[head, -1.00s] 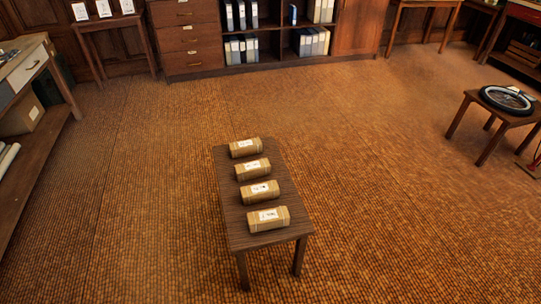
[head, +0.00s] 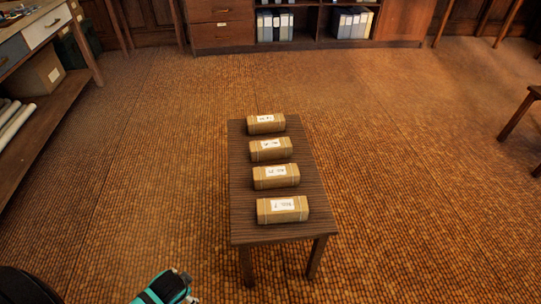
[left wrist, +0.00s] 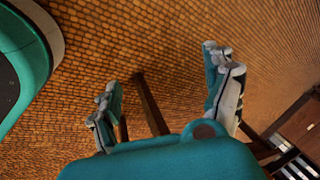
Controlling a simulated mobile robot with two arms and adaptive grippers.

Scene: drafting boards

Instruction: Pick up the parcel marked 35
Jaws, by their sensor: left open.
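Several brown wrapped parcels with white labels lie in a row on a small dark wooden table (head: 244,228) in the head view. From near to far they are the nearest parcel (head: 265,212), a second parcel (head: 262,178), a third parcel (head: 257,151) and the farthest parcel (head: 254,125). The label marks are too small to read, so I cannot tell which is 35. My left gripper (left wrist: 166,80) is open and empty in the left wrist view, with floor and table legs beyond its fingers. Part of my teal left arm shows at the head view's bottom edge, short of the table. My right gripper is out of view.
A workbench (head: 60,105) with a cardboard box (head: 35,74) and rolled papers (head: 14,122) on its lower shelf stands at the left. A cabinet with binders (head: 350,22) lines the back. A stool (head: 519,112) stands at the right edge. Open floor surrounds the table.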

